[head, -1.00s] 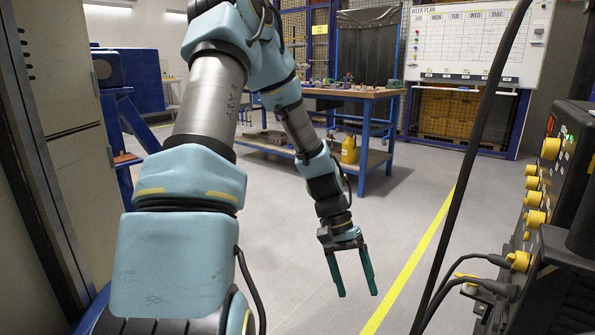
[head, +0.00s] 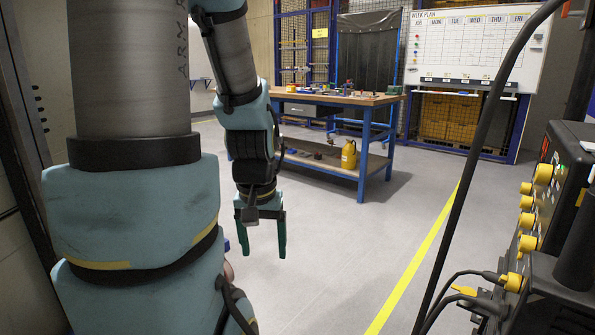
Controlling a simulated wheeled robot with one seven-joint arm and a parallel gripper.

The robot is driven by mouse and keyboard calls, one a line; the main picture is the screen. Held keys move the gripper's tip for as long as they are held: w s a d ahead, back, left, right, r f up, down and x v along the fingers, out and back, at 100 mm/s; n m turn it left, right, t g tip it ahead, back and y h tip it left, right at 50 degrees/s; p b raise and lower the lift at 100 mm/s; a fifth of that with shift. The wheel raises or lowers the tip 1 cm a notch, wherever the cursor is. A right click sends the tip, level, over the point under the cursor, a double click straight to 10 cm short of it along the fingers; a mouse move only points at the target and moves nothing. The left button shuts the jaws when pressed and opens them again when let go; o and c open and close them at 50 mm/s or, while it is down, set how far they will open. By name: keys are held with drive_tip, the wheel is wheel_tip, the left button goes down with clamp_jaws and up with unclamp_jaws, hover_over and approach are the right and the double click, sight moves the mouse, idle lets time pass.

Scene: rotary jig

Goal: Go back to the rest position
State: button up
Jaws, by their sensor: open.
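My gripper (head: 262,238) hangs in the left middle of the head view with its two green fingers pointing down. The fingers are apart and nothing shows between them. It is over the grey floor, in front of the workbench and well short of it. My arm fills the left side of the view and hides what lies behind it.
A workbench (head: 340,99) with a wooden top and blue legs stands at the back, with small parts on it. A yellow bottle (head: 349,155) is on its lower shelf. A control panel (head: 560,200) with yellow knobs and cables stands close on the right. Open floor (head: 340,240) lies between.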

wheel_tip(320, 180, up, 20)
drive_tip(key=p, duration=1.9)
drive_tip(key=shift+r, duration=0.25)
